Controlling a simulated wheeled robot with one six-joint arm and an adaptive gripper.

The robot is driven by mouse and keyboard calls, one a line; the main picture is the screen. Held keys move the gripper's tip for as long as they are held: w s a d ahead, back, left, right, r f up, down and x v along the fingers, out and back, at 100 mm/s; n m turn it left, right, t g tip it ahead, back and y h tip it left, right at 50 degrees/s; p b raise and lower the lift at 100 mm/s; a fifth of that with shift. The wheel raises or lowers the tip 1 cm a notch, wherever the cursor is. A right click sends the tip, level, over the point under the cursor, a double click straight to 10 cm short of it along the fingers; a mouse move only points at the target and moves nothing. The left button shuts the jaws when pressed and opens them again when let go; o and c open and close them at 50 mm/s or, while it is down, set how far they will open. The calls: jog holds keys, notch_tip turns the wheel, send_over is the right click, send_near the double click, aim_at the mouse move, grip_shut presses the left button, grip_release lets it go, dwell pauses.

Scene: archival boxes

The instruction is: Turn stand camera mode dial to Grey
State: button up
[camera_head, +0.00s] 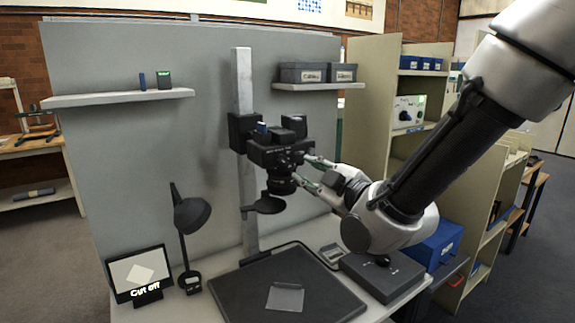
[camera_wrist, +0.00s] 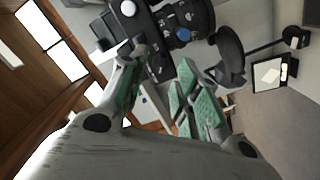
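The stand camera (camera_head: 275,152) is a black body with its lens pointing down, mounted on a pale column. It fills the top of the wrist view (camera_wrist: 165,25). A white round knob (camera_wrist: 128,8) and a blue round part (camera_wrist: 183,35) show on it there; I cannot tell which part is the mode dial, and no Grey mark is readable. My gripper (camera_head: 307,172) is at the right side of the camera. In the wrist view its two green-padded fingers (camera_wrist: 160,65) are spread apart with nothing held between them. Whether a fingertip touches the camera is unclear.
A monitor (camera_head: 140,275) reading "Cut off" and a black lamp (camera_head: 190,215) stand left of the dark baseboard (camera_head: 240,290), which bears a pale sheet (camera_head: 285,297). A grey box (camera_head: 383,273) lies below my arm. Shelves with boxes stand at right.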

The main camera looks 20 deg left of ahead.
aim_at(286, 163)
jog(key=shift+n+y, duration=0.3)
jog(key=x, duration=0.5)
jog(key=s+a+x, duration=0.1)
jog(key=x, duration=0.2)
jog(key=c, duration=0.7)
